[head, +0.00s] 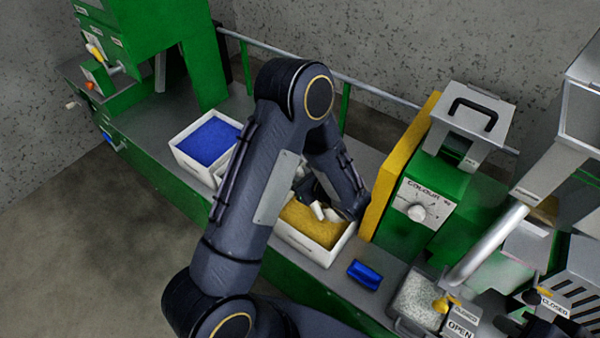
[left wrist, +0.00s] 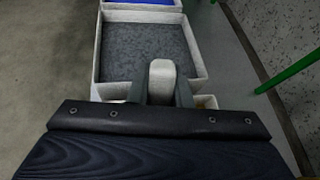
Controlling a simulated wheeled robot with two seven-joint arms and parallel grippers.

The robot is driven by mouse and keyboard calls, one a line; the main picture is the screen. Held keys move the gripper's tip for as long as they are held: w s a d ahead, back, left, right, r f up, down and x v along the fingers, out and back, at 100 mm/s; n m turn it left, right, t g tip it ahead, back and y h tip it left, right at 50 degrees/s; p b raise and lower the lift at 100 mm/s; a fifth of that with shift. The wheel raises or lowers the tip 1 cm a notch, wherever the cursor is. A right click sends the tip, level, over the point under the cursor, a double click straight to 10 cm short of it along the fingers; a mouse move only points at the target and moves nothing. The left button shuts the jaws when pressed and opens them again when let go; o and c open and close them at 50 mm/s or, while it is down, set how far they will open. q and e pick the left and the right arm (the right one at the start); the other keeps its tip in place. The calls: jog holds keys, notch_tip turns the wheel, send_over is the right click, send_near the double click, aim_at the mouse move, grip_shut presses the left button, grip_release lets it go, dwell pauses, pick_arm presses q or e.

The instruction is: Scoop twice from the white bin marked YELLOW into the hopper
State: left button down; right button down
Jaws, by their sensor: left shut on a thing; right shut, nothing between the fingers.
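The white bin with yellow granules (head: 325,232) stands on the bench, partly behind my left arm. My left gripper (head: 312,188) is at this bin, mostly hidden by its own arm. It is shut on a pale scoop, whose white parts (head: 332,215) show over the yellow granules; whether the scoop is loaded I cannot tell. In the left wrist view the pale handle (left wrist: 161,80) stands between the fingers. A grey metal box with a black handle (head: 470,118), possibly the hopper, sits on the green machine.
A white bin of blue granules (head: 207,140) stands farther left. A bin with dark grey contents (left wrist: 145,50) shows in the left wrist view. A yellow panel (head: 395,180) rises beside the yellow bin. A blue block (head: 365,274) lies on the bench. A rail (head: 345,78) runs behind.

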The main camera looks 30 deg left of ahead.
pick_arm(q)
jog(key=shift+w+a+f+b, duration=0.15)
jog(key=shift+a+f+b, duration=0.85)
jog(key=shift+f+b, duration=0.1)
jog(key=shift+w+a+f+b, duration=0.15)
jog(key=shift+a+f+b, duration=0.8)
jog(key=shift+f+b, duration=0.15)
